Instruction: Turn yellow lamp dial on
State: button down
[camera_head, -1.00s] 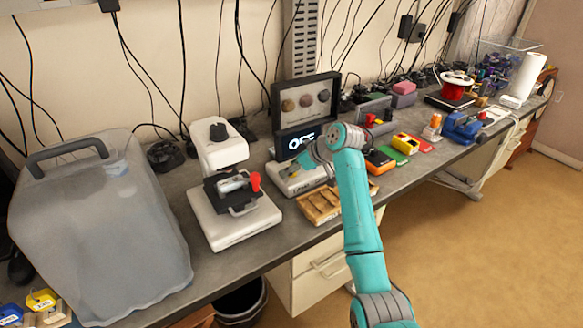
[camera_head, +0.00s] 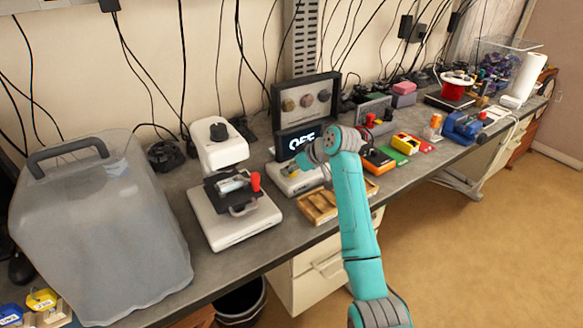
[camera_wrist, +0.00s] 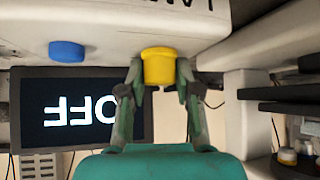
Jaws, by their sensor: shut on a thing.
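The yellow dial (camera_wrist: 158,64) sticks out from the pale panel (camera_wrist: 110,22) in the wrist view, which looks upside down. My gripper (camera_wrist: 157,78) is shut on it, one finger on each side. A blue dial (camera_wrist: 67,51) is on the same panel, left of the yellow one. The screen (camera_wrist: 80,110) reads OFF, and it also reads OFF in the head view (camera_head: 298,140). In the head view the pale lamp control box (camera_head: 300,184) sits on the bench below the screen. My arm's end partly hides the box and the dials.
A grey-and-white machine with a red knob (camera_head: 255,181) stands left of the box. A wooden tray (camera_head: 318,207) lies in front of it. An orange device (camera_head: 378,160) stands to the right.

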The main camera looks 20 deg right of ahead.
jog(key=m+h, duration=0.2)
jog(key=m, duration=0.1)
jog(key=m+t+h, duration=0.1)
jog(key=m+h, duration=0.1)
jog(key=m, duration=0.1)
jog(key=shift+a+t+h, duration=0.15)
jog(key=shift+t+h, duration=0.15)
jog(key=m+g+h, duration=0.1)
jog(key=m+h, duration=0.3)
jog(key=m, duration=0.2)
jog(key=shift+f+h, duration=0.1)
jog(key=shift+h, duration=0.2)
jog(key=shift+m, duration=0.3)
jog(key=c, duration=0.8)
grip_release()
jog(key=v, duration=1.2)
